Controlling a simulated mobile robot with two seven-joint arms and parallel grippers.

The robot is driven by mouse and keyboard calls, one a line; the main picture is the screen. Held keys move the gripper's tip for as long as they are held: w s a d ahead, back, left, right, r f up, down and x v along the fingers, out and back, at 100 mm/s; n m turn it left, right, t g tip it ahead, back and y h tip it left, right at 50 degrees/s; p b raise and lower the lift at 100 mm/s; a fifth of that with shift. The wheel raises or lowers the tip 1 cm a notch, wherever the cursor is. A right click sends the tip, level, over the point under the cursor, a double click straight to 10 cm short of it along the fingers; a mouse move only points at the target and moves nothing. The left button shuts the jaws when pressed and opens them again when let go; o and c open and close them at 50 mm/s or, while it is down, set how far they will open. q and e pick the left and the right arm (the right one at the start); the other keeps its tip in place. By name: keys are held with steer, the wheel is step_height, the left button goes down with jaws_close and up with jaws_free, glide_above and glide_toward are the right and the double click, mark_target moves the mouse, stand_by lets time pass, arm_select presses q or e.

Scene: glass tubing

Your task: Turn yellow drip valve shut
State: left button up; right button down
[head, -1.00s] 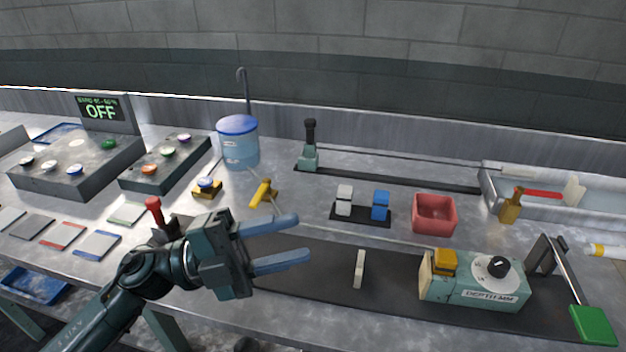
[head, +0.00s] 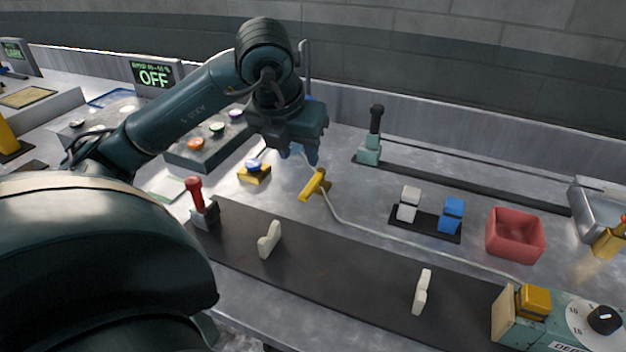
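The yellow drip valve (head: 314,184) sits on the thin pale tube (head: 360,229) near the middle of the bench. Its yellow lever lies slanted, lower end towards the lower left. My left gripper (head: 299,153) comes over from the left and points down, just above and behind the valve in the picture. Its two bluish fingers look apart, with nothing seen between them. It does not appear to touch the valve. My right gripper is out of view.
A yellow block with a blue-topped knob (head: 254,172) stands left of the valve, and a red-handled lever (head: 196,195) further left. White (head: 409,204) and blue (head: 452,213) blocks and a red bin (head: 515,236) stand right. The dark mat (head: 340,270) lies in front.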

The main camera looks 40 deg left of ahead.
mark_target(310, 186)
arm_select(q)
steer(key=x, duration=1)
steer(key=shift+d, duration=0.1)
jaws_close()
